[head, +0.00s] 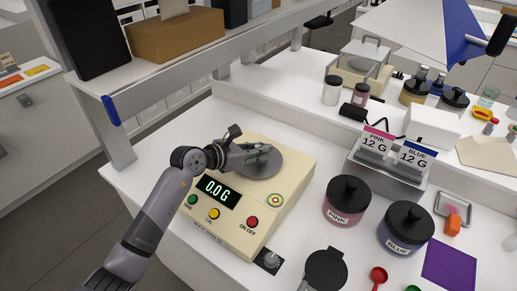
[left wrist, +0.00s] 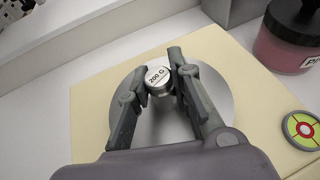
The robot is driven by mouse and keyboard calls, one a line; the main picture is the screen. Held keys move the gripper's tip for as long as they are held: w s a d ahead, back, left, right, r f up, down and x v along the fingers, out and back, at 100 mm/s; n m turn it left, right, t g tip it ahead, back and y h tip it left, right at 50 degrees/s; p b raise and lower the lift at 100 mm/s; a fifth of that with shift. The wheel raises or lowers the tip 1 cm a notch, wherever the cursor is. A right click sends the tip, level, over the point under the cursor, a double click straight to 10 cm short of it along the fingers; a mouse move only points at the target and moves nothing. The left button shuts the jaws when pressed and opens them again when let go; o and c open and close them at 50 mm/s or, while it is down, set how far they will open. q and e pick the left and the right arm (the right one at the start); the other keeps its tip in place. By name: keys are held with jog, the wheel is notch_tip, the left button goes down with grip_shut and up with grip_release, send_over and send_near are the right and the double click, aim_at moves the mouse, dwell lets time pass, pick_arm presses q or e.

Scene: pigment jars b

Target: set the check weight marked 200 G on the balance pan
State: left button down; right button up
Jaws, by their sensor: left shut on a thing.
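The check weight (left wrist: 158,77), a small metal cylinder with a white top marked 200 G, sits between the fingertips of my left gripper (left wrist: 157,72) in the left wrist view. My left gripper is shut on it. In the head view the left gripper (head: 264,151) is over the round grey balance pan (head: 263,169), hiding the weight. The pan also shows below the weight in the left wrist view (left wrist: 164,126). The cream balance (head: 285,200) has a lit display (head: 217,191) reading 0.0 G. My right gripper is not in view.
A pink jar (head: 346,201) and a blue jar (head: 405,229) with black lids stand right of the balance. Cards reading PINK 12 G and BLUE 12 G (head: 396,150) stand behind them. A raised shelf (head: 200,70) runs along the back left.

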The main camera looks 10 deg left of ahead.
pick_arm(q)
jog(key=c, duration=1.4)
grip_release()
jog(key=shift+c, duration=0.2)
jog(key=shift+r, duration=0.15)
jog(key=shift+s+a, duration=0.25)
jog(key=b+v, duration=0.2)
jog(key=v, duration=0.8)
jog(key=shift+s+a, duration=0.2)
jog(key=shift+s+a+r, duration=0.2)
jog(key=shift+s+r, duration=0.1)
